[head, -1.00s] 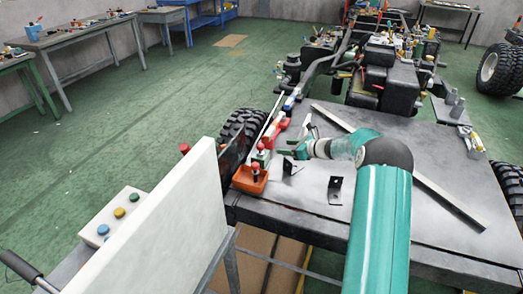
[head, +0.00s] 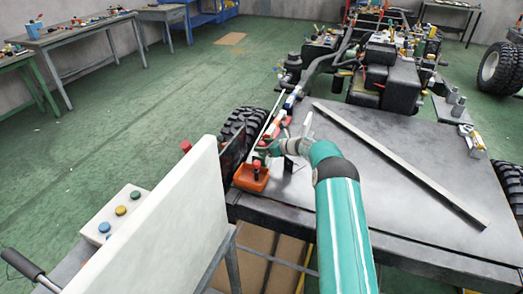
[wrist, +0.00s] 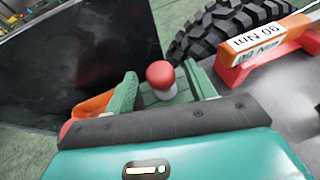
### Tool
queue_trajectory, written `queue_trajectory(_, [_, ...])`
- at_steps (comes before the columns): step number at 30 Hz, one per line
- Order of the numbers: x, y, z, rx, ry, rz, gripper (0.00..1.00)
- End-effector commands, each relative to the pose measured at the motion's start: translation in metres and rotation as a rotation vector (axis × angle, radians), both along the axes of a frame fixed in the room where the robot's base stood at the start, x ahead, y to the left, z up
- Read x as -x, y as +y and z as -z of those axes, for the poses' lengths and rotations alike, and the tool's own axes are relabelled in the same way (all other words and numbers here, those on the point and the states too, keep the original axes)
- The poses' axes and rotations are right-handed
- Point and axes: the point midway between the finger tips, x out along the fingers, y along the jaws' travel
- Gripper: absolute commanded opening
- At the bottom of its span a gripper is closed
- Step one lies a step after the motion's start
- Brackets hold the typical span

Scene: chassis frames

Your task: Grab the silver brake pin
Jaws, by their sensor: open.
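My gripper (wrist: 163,82) is open, with one green finger to the left of the pin and one to the right. Whether the fingers touch it cannot be told. In the head view my gripper (head: 268,148) is at the left edge of the grey deck and largely covers the green block.
An orange tray (head: 248,182) with a red-capped piece (head: 257,166) lies just nearer. An orange torque wrench marked 90 Nm (wrist: 262,42) rests beside the gripper on a red support. A tyre (head: 240,122) and a dark upright panel (wrist: 75,65) are close.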

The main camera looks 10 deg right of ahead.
Motion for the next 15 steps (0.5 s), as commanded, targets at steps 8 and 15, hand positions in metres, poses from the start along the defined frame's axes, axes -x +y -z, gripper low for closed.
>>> queue_trajectory(8, [0.0001,-0.0006,-0.0003,0.0,0.0,0.001,0.36])
queue_trajectory(15, [0.0,-0.0007,-0.0008,0.0,-0.001,0.001,0.04])
